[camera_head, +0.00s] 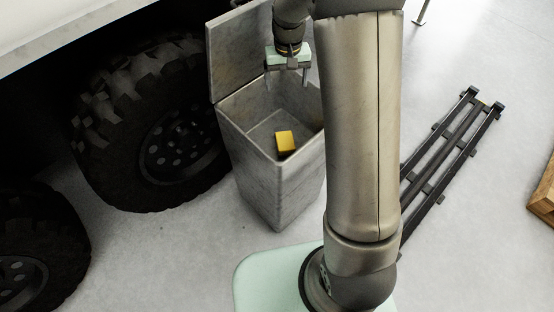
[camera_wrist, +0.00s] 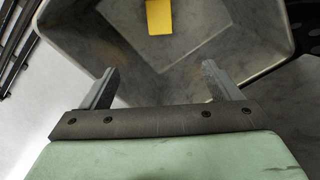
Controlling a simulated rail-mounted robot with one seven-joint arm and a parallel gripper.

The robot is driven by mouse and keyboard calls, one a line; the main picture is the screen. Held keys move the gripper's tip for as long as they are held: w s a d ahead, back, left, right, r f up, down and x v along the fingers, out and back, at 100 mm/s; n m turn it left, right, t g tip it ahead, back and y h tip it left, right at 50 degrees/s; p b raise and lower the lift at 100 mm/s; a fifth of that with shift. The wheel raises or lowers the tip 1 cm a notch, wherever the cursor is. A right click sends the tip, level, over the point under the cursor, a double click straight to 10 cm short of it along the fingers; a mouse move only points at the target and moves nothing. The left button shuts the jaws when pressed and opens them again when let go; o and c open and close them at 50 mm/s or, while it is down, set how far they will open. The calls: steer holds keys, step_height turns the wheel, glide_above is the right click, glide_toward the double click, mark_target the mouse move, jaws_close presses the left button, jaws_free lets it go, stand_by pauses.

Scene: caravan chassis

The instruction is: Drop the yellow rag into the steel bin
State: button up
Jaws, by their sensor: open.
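The yellow rag (camera_head: 285,141) lies inside the steel bin (camera_head: 283,190), on or near its floor. The bin is tall, grey and open-topped, with its lid (camera_head: 237,48) standing up at the back. My gripper (camera_head: 288,82) is above the bin's opening with its fingers apart and nothing between them. In the wrist view the yellow rag (camera_wrist: 159,16) shows at the top, beyond the two open fingers (camera_wrist: 158,85), with the bin's inner walls (camera_wrist: 85,25) around it. The rag is apart from the fingers.
Large dark tyres (camera_head: 150,120) under a vehicle body stand just left of the bin. A black rail frame (camera_head: 445,150) lies on the floor to the right. A wooden item (camera_head: 543,200) shows at the right edge. Pale floor between them is clear.

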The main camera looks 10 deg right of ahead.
step_height(320, 180, up, 6)
steer(key=shift+f+p, duration=0.1)
steer(key=shift+p, duration=0.2)
stand_by(0.3)
steer(key=s+r+p, duration=0.7)
steer(key=s+r, duration=0.4)
steer(key=s, duration=0.1)
steer(key=s+r+p, duration=0.2)
steer(key=s+p, duration=0.1)
steer(key=s, duration=0.6)
steer(key=s+a+r+p, duration=0.1)
steer(key=s+r+p, duration=0.1)
steer(key=s, duration=0.7)
steer(key=shift+r+n+p, duration=0.4)
steer(key=shift+p, duration=0.5)
